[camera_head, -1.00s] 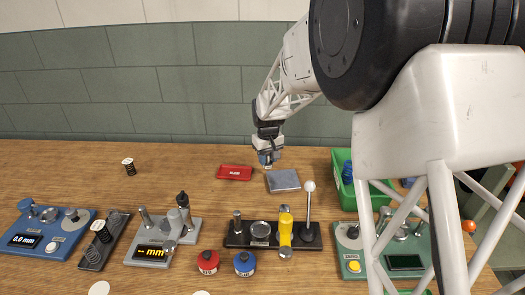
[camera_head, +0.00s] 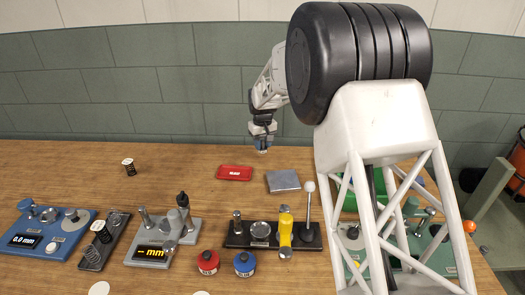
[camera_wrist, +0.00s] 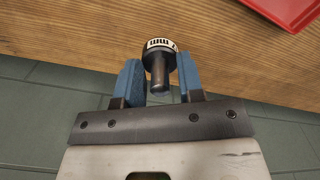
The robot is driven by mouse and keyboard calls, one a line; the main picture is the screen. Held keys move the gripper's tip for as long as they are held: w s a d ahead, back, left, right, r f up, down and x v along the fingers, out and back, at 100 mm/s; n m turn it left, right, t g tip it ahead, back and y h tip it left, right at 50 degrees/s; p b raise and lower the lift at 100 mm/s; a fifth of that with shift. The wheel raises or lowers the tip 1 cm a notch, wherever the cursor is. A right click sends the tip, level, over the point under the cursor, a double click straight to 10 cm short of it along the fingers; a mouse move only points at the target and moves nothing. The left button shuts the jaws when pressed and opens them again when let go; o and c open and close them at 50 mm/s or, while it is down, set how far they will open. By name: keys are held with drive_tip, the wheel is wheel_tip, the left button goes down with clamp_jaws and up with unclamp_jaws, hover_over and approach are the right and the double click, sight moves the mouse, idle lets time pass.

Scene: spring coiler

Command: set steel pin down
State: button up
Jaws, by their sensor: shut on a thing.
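My gripper (camera_wrist: 160,84) is shut on the steel pin (camera_wrist: 159,70), which shows in the wrist view between the two blue finger pads. The pin has a dark metal stem and a wider head with a white printed band. In the head view my gripper (camera_head: 262,148) hangs over the back part of the wooden table, behind the red tray and the grey plate. The pin is too small to make out in the head view. Whether it touches the table cannot be told.
A red tray (camera_head: 234,167) and a grey square plate (camera_head: 283,176) lie nearby. Several devices line the front, including a black base with a yellow handle (camera_head: 285,232). The table's back left is mostly clear.

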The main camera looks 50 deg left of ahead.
sight(263, 147)
drive_tip(key=shift+w+a, duration=0.1)
idle(0.3)
drive_tip(key=shift+f, duration=1.75)
drive_tip(key=shift+f, duration=0.1)
drive_tip(key=o, duration=1)
wheel_tip(263, 147, up, 12)
drive_tip(key=shift+r, duration=0.1)
